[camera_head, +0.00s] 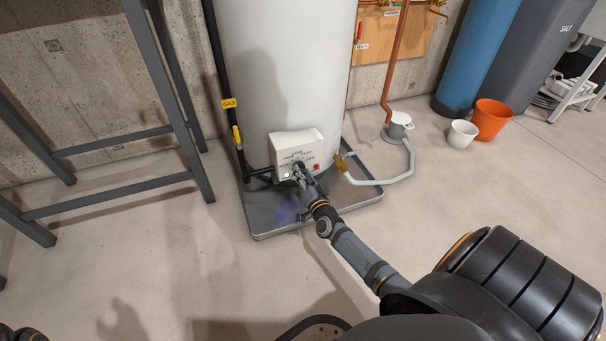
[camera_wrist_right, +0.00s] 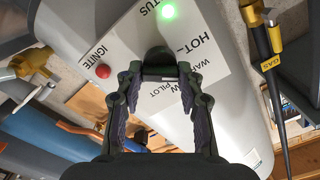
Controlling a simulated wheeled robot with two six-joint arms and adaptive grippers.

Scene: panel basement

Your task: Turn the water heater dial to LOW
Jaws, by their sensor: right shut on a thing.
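The white water heater (camera_head: 290,60) stands on a grey drain pan (camera_head: 262,222). Its white control box (camera_head: 300,143) is low on the tank front. My right gripper (camera_head: 299,172) reaches up to the box face. In the right wrist view, my right gripper (camera_wrist_right: 160,76) is closed on the black dial (camera_wrist_right: 157,57), one finger on each side. The box face (camera_wrist_right: 205,75) carries the words HOT, PILOT, STATUS and IGNITE, partly covered; these appear rotated. I cannot tell which mark the dial points to. My left gripper does not show.
A green status light (camera_wrist_right: 167,11) is lit, and a red ignite button (camera_wrist_right: 103,71) sits on the box. A black gas pipe with a yellow valve (camera_head: 237,136) is left of it. A drain valve (camera_head: 342,163) with a grey hose (camera_head: 385,181) is right. Metal legs (camera_head: 170,90) stand left.

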